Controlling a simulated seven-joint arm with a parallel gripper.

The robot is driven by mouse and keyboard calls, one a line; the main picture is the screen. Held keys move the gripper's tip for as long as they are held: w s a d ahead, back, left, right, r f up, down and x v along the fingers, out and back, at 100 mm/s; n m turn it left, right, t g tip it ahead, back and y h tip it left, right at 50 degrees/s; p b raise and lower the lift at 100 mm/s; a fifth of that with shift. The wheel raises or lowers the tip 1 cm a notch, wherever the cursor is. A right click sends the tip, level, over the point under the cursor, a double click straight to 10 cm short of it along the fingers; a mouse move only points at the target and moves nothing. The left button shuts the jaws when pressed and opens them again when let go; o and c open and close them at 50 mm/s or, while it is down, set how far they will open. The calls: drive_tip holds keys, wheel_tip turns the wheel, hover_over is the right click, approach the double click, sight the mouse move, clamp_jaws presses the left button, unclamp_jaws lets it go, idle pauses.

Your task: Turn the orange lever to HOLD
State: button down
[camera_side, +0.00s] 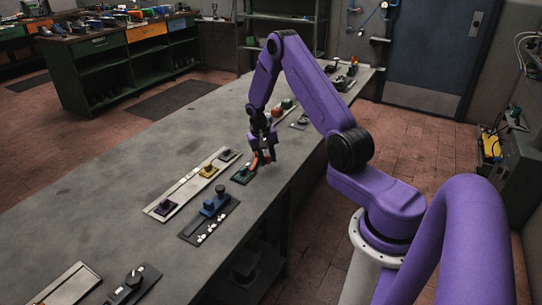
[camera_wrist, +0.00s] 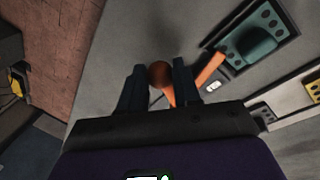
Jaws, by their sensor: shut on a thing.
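The orange lever (camera_side: 256,161) shows in the side view just below my gripper (camera_side: 262,146), on the bench beside a small green-topped plate. In the wrist view, a brown-orange ball knob (camera_wrist: 160,73) sits between the two dark fingers of my gripper (camera_wrist: 158,80), which are shut on it. An orange bar (camera_wrist: 210,69) slants up and right beside the right finger. A small white label (camera_wrist: 213,86) lies near that bar; its wording is too small to read. My gripper hides the lever's base.
A teal block on a dark plate (camera_wrist: 250,45) lies close by in the wrist view. In the side view, a pale rail (camera_side: 180,193) with purple and yellow knobs and a blue lever unit (camera_side: 214,204) stand to the left. The bench's left side (camera_side: 150,150) is bare.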

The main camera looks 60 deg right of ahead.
drive_tip(key=shift+w+a+m, duration=0.4)
drive_tip(key=shift+m, duration=0.5)
drive_tip(key=c, duration=0.8)
unclamp_jaws()
wheel_tip(320, 180, up, 17)
drive_tip(key=w+a, duration=0.2)
drive_tip(key=shift+w, duration=0.35)
drive_tip(key=shift+r, duration=0.1)
